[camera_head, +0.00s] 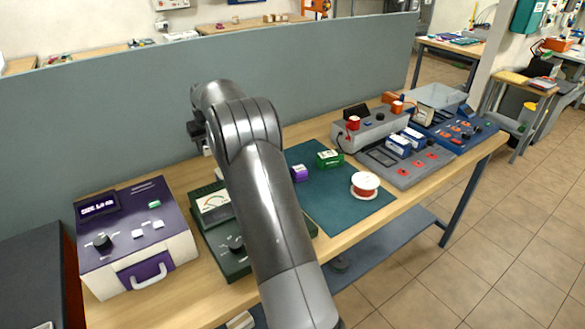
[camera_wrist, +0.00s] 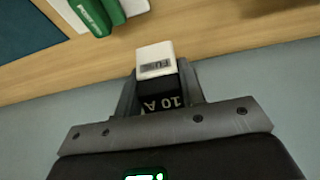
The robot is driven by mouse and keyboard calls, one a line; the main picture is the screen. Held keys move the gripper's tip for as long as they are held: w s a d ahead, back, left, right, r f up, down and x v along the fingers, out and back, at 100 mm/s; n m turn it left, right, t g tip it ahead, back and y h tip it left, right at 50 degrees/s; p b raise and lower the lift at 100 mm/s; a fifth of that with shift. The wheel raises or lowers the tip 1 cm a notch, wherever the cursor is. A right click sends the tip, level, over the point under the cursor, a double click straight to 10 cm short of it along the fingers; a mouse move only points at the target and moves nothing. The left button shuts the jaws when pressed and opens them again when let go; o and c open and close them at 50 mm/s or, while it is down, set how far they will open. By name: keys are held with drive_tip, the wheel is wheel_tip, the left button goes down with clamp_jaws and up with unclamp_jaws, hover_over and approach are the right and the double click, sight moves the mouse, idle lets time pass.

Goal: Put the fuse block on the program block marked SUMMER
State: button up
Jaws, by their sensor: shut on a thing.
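My gripper (camera_wrist: 158,98) is shut on the fuse block (camera_wrist: 156,62), which has a white end lettered "FU" and a black body marked "10 A". In the head view my gripper (camera_head: 198,132) is mostly hidden by my arm, up against the grey partition at the back of the bench. A purple block (camera_head: 299,173) and a green block (camera_head: 329,158) stand on the teal mat. Two blue blocks with pale tops, a nearer one (camera_head: 398,146) and a farther one (camera_head: 414,137), stand on a grey panel. I cannot read SUMMER on any block.
A purple-and-white device (camera_head: 135,235) stands at the left, and a dark green meter (camera_head: 213,205) is partly behind my arm. A red-and-white spool (camera_head: 365,185) sits on the teal mat (camera_head: 330,205). A grey unit (camera_head: 375,130) and a blue panel (camera_head: 450,130) fill the right.

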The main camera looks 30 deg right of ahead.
drive_tip(key=s+d+r, duration=0.2)
drive_tip(key=s+d, duration=1.1)
drive_tip(key=d, duration=0.2)
drive_tip(key=s+d+r, duration=0.3)
drive_tip(key=s+d, duration=1.1)
drive_tip(key=d, duration=0.2)
hover_over(296, 166)
drive_tip(key=s, duration=0.2)
drive_tip(key=f, duration=0.7)
drive_tip(key=shift+w+d, duration=0.1)
drive_tip(key=shift+d, duration=0.1)
drive_tip(key=shift+w+f, duration=0.1)
drive_tip(key=shift+f, duration=1.95)
drive_tip(key=shift+f, duration=0.15)
drive_tip(key=o, duration=1)
